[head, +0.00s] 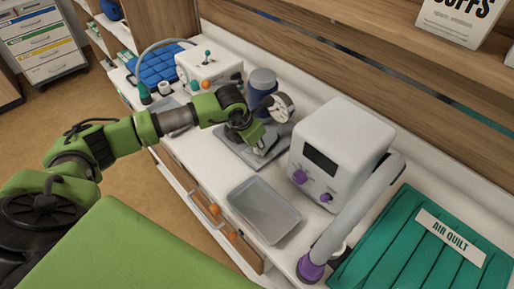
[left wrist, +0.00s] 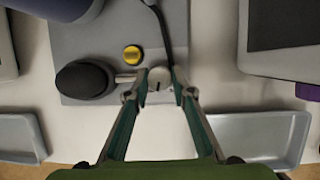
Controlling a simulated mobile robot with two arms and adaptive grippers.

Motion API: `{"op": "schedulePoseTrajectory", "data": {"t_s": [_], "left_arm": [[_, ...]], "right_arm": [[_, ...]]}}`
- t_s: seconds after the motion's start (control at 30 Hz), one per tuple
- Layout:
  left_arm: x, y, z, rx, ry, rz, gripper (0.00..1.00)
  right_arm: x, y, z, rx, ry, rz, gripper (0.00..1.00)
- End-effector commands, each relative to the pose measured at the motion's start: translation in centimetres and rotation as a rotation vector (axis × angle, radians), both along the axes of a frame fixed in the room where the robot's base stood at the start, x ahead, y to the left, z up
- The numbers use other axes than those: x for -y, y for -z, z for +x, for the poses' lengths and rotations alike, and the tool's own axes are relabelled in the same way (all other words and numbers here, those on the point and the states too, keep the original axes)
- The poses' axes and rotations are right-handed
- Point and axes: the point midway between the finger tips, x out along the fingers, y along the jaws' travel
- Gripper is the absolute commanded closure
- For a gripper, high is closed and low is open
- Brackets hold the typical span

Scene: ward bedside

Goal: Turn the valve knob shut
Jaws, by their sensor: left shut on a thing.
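The valve knob (left wrist: 158,84) is a small pale round knob with a dark mark on its face. It shows in the left wrist view, on the front of a grey base unit (left wrist: 110,40). My left gripper (left wrist: 161,76) is shut on the knob, one finger on each side of it. In the head view my left gripper (head: 262,143) reaches down onto the grey base unit (head: 228,145), and the knob is mostly hidden by the fingers. A round gauge (head: 282,107) stands just behind the gripper. My right gripper is in neither view.
A blue-grey cylinder (head: 262,82) stands behind the gripper. A white monitor box (head: 340,150) with purple knobs is close on the right. An empty grey tray (head: 264,209) lies in front. A black oval bulb (left wrist: 84,79) sits left of the knob.

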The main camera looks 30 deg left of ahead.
Motion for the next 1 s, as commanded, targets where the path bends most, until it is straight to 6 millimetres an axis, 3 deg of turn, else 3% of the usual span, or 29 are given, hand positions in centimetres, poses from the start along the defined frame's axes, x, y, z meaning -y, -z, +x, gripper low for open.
{"op": "schedulePoseTrajectory", "data": {"t_s": [0.03, 0.5, 1.0], "left_arm": [[0.1, 0.3, 0.1, 0.006, -0.043, -0.001, 0.99], [0.4, 0.4, 0.2, 0.006, -0.491, -0.003, 0.99], [0.5, 0.0, 0.3, 0.004, -0.869, -0.003, 0.99]], "right_arm": [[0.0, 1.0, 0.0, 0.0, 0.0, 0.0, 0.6], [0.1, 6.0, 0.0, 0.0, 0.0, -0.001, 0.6], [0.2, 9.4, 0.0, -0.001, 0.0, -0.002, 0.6]]}}
